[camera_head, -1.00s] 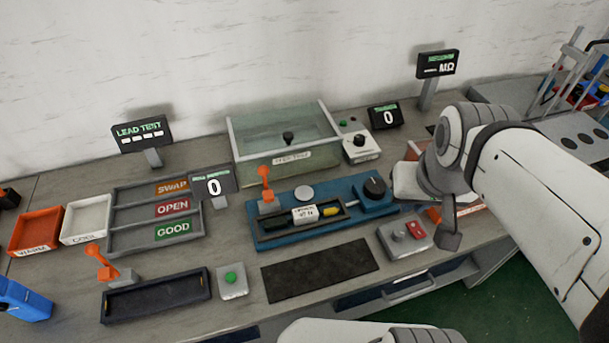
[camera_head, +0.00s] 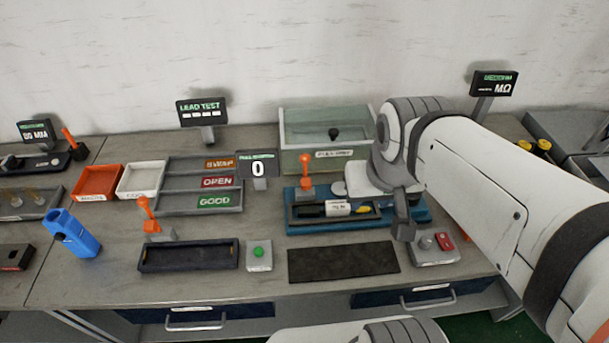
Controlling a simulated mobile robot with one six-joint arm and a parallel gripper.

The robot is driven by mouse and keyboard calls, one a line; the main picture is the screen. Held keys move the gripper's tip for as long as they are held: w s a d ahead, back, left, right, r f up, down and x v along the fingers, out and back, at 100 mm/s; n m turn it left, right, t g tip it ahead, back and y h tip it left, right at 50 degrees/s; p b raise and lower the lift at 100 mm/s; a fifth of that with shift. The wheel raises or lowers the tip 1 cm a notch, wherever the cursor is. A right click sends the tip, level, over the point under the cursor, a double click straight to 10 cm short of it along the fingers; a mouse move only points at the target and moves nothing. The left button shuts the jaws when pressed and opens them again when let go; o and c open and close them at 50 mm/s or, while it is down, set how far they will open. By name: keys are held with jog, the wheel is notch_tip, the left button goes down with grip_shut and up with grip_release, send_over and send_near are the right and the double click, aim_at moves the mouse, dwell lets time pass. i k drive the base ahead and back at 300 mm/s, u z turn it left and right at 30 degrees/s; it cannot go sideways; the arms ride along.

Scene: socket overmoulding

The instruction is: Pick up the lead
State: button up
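What looks like the lead (camera_head: 339,208) lies in the dark slot of the blue fixture (camera_head: 300,228). It has a white label round its middle, a yellow part to the right and a dark green part to the left. My gripper (camera_head: 403,230) hangs at the right end of the blue fixture, right of the lead and apart from it. My arm hides the fixture's right part. The fingers are seen edge-on and small, so their opening does not show.
An orange lever (camera_head: 306,172) stands upright at the fixture's back left. A lidded glass box (camera_head: 300,160) is behind it. A grey box with a red switch (camera_head: 443,241) sits right of my gripper. The black mat (camera_head: 343,262) in front is bare.

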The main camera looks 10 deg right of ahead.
aim_at(333, 208)
jog(key=u, duration=0.65)
jog(key=k, duration=1.8)
jog(key=z, duration=0.7)
jog(key=i, duration=1.7)
jog(key=z, duration=0.05)
